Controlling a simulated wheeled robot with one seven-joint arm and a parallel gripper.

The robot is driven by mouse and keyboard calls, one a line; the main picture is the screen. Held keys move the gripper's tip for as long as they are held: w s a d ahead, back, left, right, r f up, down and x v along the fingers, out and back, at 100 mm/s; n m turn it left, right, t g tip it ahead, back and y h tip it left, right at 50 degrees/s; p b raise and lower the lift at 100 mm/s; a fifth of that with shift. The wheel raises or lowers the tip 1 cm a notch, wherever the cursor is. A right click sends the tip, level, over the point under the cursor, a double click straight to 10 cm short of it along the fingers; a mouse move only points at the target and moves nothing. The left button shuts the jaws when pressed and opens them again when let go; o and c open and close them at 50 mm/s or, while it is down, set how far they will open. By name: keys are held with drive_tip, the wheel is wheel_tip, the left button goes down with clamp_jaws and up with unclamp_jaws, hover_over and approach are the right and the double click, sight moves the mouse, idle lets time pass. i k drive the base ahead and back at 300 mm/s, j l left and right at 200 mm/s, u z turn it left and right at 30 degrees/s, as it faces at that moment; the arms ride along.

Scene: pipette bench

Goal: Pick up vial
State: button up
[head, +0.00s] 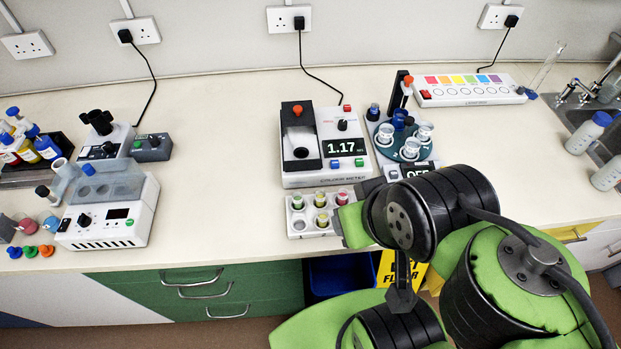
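Several small vials with yellow, green and red contents stand in a white rack (303,225) near the bench's front edge. One is a yellow-green vial (321,199), one a red vial (342,197) at the rack's back right, and another yellow vial (322,219) sits in front. My gripper (347,226) is at the rack's right side, mostly hidden behind my black and green arm. Its fingers cannot be made out, so I cannot tell whether it is open or holds anything. The rack's right front part is partly covered.
A colour meter (327,178) reading 1.17 stands just behind the rack. A round carousel (404,150) with several containers is behind my arm. A white control box (108,229) is at the left. The bench (220,200) between that box and the rack is clear.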

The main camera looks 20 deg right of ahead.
sight(323, 215)
drive_tip(key=k+j, duration=0.1)
drive_tip(key=j, duration=0.3)
drive_tip(key=k+j+u, duration=0.1)
drive_tip(key=j, duration=0.3)
drive_tip(key=k+j, duration=0.1)
drive_tip(key=j, duration=0.3)
